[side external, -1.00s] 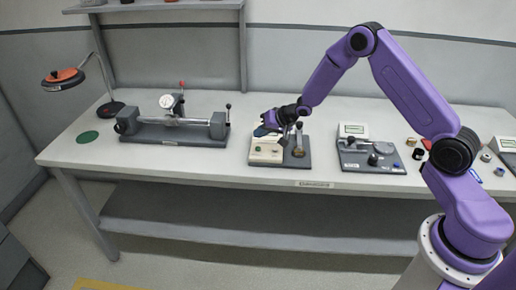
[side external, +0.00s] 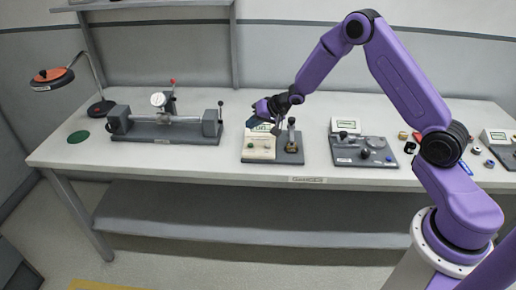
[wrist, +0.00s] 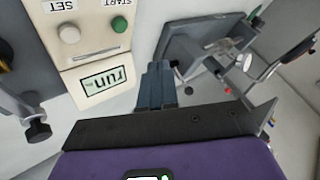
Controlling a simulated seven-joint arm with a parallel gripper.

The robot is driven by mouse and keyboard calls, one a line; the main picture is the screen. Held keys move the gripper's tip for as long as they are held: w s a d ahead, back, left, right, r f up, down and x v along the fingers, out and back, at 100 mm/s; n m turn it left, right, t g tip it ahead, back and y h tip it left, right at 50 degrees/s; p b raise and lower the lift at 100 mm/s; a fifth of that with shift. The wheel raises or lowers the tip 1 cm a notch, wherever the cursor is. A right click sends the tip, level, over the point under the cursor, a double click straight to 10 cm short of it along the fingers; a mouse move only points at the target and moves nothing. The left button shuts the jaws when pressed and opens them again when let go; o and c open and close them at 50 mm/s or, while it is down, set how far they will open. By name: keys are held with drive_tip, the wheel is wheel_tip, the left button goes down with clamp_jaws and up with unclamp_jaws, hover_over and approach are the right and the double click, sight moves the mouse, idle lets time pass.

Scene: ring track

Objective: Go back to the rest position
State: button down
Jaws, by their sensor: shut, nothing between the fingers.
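My gripper (side external: 275,131) hangs just above and behind the middle bench device, with its fingers pointing down. In the wrist view its fingers (wrist: 158,85) are together with nothing between them. The device's cream control box (side external: 259,146) stands below and left of the gripper in the side view. In the wrist view the box (wrist: 92,45) shows upside down, with a green screen reading "run", a green button and a pale button labelled START and SET. The fingers appear clear of the box.
A shaft fixture with a dial gauge (side external: 159,99) stands left on the bench. A flat grey device (side external: 363,151) with a screen is to the right, beside small loose parts. A lamp (side external: 52,78) stands far left. Open bench lies between the devices.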

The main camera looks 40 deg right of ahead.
drive_tip(key=s+a+r+n+g, duration=0.1)
drive_tip(key=s+a+r+n, duration=0.25)
drive_tip(key=s, duration=0.35)
drive_tip(key=s+a+r+n+g+h, duration=0.1)
drive_tip(key=s+a+r+n, duration=0.1)
drive_tip(key=s+a+r, duration=0.3)
drive_tip(key=s+a+r+n+g, duration=0.2)
drive_tip(key=s+a, duration=0.1)
drive_tip(key=s, duration=0.5)
drive_tip(key=s+d+r+n+g, duration=0.1)
drive_tip(key=s+n, duration=0.2)
drive_tip(key=s, duration=0.6)
drive_tip(key=s+d+r+n+g+h, duration=0.1)
drive_tip(key=s+d+n+g, duration=0.1)
drive_tip(key=s, duration=0.6)
drive_tip(key=s+d+r+n+g, duration=0.1)
drive_tip(key=s+d+n, duration=0.1)
drive_tip(key=s+n, duration=0.3)
drive_tip(key=s, duration=0.4)
drive_tip(key=shift+s+d+h, duration=0.25)
drive_tip(key=shift+s+h, duration=0.05)
drive_tip(key=shift+h, duration=0.1)
